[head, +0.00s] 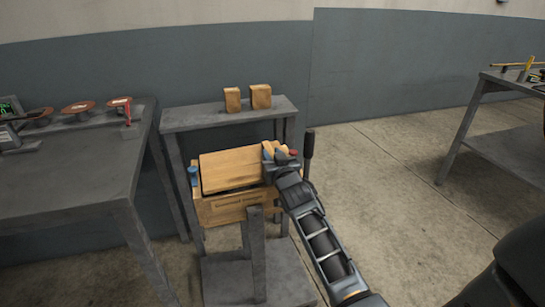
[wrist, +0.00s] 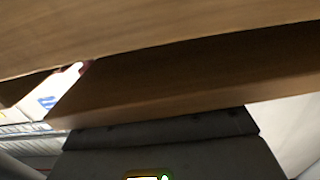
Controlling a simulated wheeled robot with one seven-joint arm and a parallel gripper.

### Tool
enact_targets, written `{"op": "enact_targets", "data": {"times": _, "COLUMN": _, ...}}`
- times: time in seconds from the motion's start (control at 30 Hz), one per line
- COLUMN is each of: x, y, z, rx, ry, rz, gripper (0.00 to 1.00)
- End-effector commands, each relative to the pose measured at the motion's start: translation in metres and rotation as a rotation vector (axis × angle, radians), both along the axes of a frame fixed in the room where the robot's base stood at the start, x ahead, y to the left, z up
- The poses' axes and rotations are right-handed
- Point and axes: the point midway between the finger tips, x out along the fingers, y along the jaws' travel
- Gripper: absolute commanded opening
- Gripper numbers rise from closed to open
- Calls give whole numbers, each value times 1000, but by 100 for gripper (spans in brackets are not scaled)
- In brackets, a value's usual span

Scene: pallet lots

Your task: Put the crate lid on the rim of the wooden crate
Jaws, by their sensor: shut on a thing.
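The crate lid (head: 230,167), a pale wooden board, is over the crate's top and looks tilted. A dark gap shows between the lid's near edge and the crate's front wall. My gripper (head: 276,160) is at the lid's right end and is shut on the lid; its fingertips are hard to make out. In the wrist view the lid (wrist: 140,30) fills the top, close to the camera. Whether the lid touches the rim on every side cannot be told.
A larger grey table (head: 70,180) with red discs and tools stands at the left. Another table (head: 510,150) is at the far right. The floor (head: 390,190) between is clear.

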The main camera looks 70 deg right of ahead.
Motion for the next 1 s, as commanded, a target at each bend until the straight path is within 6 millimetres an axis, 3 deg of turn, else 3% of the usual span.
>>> {"op": "enact_targets", "data": {"times": 0.57, "x": 0, "y": 0, "z": -10, "rx": -2, "ry": -3, "rz": 0, "gripper": 0}}
{"op": "enact_targets", "data": {"times": 0.6, "x": 0, "y": 0, "z": -12, "rx": 0, "ry": 0, "rz": 0, "gripper": 32}}
{"op": "enact_targets", "data": {"times": 0.83, "x": 0, "y": 0, "z": -12, "rx": 0, "ry": 0, "rz": 0, "gripper": 54}}
{"op": "enact_targets", "data": {"times": 1.0, "x": 0, "y": 0, "z": -12, "rx": 0, "ry": 0, "rz": 0, "gripper": 55}}
